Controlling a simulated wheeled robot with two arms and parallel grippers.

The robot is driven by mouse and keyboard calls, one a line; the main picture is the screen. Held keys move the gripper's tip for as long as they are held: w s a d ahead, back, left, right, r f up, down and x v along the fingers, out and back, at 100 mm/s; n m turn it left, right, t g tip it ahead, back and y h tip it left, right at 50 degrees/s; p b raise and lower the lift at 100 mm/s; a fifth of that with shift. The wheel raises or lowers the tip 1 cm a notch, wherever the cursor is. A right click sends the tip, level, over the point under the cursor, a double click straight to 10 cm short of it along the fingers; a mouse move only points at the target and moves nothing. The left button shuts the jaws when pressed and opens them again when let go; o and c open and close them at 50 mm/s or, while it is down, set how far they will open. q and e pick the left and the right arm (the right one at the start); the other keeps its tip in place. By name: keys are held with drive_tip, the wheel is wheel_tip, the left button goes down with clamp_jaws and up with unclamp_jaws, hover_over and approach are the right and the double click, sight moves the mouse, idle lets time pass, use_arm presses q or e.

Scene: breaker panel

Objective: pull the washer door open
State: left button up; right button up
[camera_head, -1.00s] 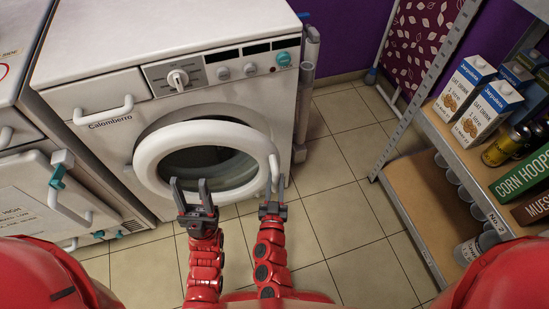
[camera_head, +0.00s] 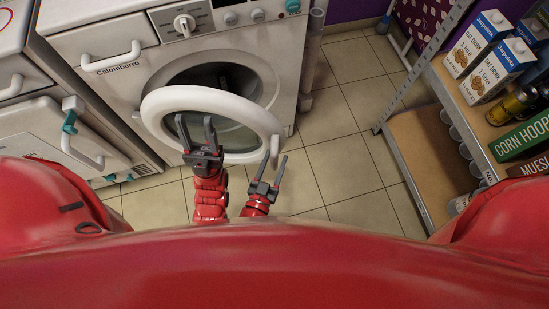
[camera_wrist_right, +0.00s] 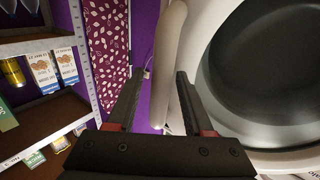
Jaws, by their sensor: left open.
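The white washer (camera_head: 118,80) has its round door (camera_head: 165,103) standing open, swung out and tilted in the head view. The dark drum opening (camera_head: 235,80) shows behind it. The door's white handle (camera_head: 274,150) is at its right edge. My right gripper (camera_head: 272,160) is open at the handle. In the right wrist view, the handle (camera_wrist_right: 172,100) lies between its spread fingers, nearer the right finger; contact cannot be told. My left gripper (camera_head: 195,118) is open and empty in front of the door's left-middle part.
A second white appliance (camera_head: 50,130) with handles stands at the left. A shelf (camera_head: 415,150) with cartons (camera_head: 478,40) and cans stands at the right. Tiled floor (camera_head: 345,130) between washer and shelf is clear. A grey pipe (camera_head: 312,50) runs beside the washer.

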drive_tip(key=shift+r, duration=0.1)
drive_tip(key=shift+s+a, duration=0.2)
drive_tip(key=shift+s, duration=0.2)
drive_tip(key=p+v, duration=0.1)
drive_tip(key=v, duration=1)
drive_tip(key=shift+s, duration=0.1)
